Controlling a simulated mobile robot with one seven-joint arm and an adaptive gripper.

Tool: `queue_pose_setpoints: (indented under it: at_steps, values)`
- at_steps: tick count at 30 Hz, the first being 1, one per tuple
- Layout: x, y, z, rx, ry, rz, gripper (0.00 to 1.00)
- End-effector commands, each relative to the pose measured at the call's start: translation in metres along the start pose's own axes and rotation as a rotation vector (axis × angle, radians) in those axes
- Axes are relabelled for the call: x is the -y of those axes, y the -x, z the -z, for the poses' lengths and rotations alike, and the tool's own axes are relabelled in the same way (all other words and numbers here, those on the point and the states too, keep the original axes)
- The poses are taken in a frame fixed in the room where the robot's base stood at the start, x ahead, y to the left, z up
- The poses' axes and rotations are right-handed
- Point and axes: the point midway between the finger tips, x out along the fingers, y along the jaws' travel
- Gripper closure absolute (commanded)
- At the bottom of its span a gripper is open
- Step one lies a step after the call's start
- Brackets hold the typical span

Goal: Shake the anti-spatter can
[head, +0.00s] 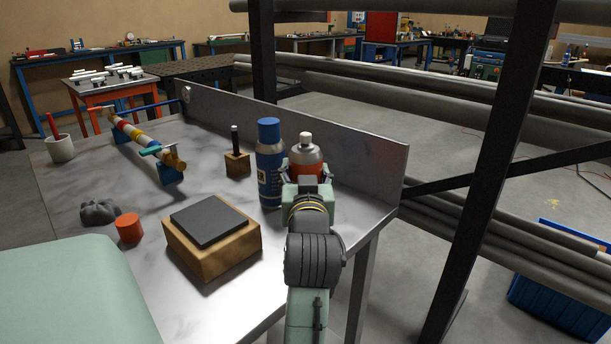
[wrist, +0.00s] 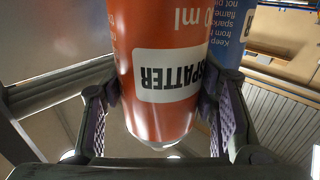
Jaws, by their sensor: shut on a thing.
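The anti-spatter can (head: 306,155) is orange with a pale shoulder and a white cap, and stands near the raised back edge of the metal table. My gripper (head: 308,180) is around it from the front, with a finger on each side. In the wrist view the orange can (wrist: 160,60) shows a white label reading "SPATTER", upside down, between the two finger pads (wrist: 160,118). The jaws are shut on the can. I cannot tell whether its base touches the table, as my gripper hides it in the head view.
A blue can (head: 270,165) stands close on the left, also in the wrist view (wrist: 232,35). A wooden block with a dark plate (head: 212,250), an orange cylinder (head: 129,229) and a small wooden holder (head: 238,163) are further left. The metal backboard (head: 370,160) rises behind.

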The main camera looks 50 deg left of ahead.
Motion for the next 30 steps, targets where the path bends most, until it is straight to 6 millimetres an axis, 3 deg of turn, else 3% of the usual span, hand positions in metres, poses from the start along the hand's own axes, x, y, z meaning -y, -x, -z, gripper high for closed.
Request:
queue_pose_setpoints:
  at_steps: [1,6,30]
  values:
    - [0.000,0.000,0.019,-0.004,0.000,-0.001,0.90]
    - [-0.001,0.000,0.050,-0.004,0.001,-0.001,0.90]
    - [0.000,0.000,0.150,-0.006,-0.001,0.000,0.90]
